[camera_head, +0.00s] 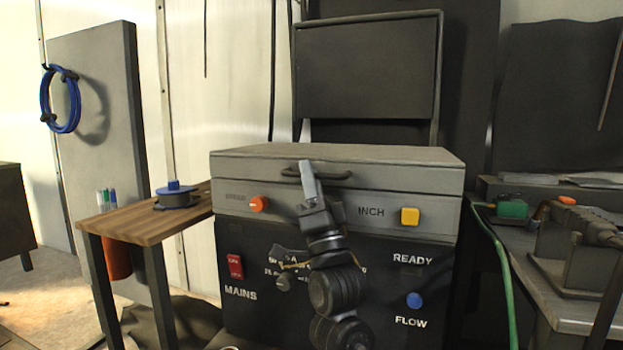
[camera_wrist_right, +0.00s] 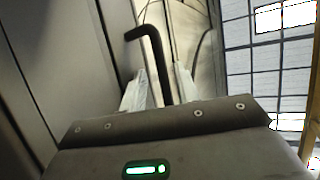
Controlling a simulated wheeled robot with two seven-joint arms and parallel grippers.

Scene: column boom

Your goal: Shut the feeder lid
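The feeder lid (camera_head: 400,172) is the grey slab on top of the machine. It lies flat on the grey band below, with no clear gap at its front edge. Its dark bar handle (camera_head: 339,177) is on the lid's front face. My right gripper (camera_head: 306,166) is at the left part of this handle and hides some of it. In the right wrist view the handle (camera_wrist_right: 157,55) passes between the two pale fingertips of my gripper (camera_wrist_right: 158,88), with space on both sides. My right gripper looks open around it. My left gripper is out of view.
The machine front has an orange knob (camera_head: 258,204), yellow button (camera_head: 410,216), red switch (camera_head: 235,266) and blue button (camera_head: 414,300). A wooden side table (camera_head: 135,222) stands left, and a cluttered bench (camera_head: 560,300) right. A dark upright panel (camera_head: 367,70) stands behind the lid.

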